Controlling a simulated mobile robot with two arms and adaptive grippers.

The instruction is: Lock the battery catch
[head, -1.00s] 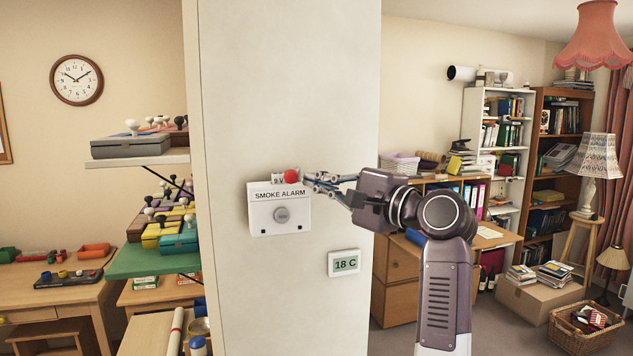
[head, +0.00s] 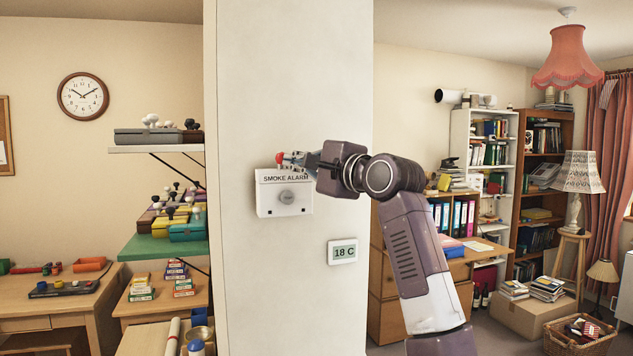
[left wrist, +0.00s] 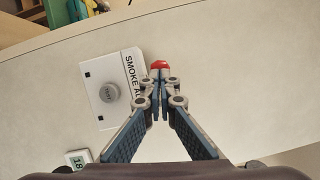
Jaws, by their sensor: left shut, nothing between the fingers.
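The white smoke alarm (head: 285,205) is fixed to the pale wall pillar, with a round grey button on its front. Its red catch knob (head: 279,158) stands at the top edge, left of the middle. My left gripper (head: 289,158) reaches in from the right at the knob's right side, shut and empty. In the left wrist view the alarm (left wrist: 108,112) lies left of the fingers, and the red knob (left wrist: 159,66) shows just beyond the closed fingertips (left wrist: 160,80). The fingers partly hide the alarm's top edge. I cannot tell if they touch the knob. My right gripper is not in view.
A thermostat reading 18 C (head: 342,252) is on the pillar below right of the alarm. Left of the pillar, a green shelf (head: 165,250) holds several coloured boxes. A desk and bookcases (head: 490,150) stand behind on the right.

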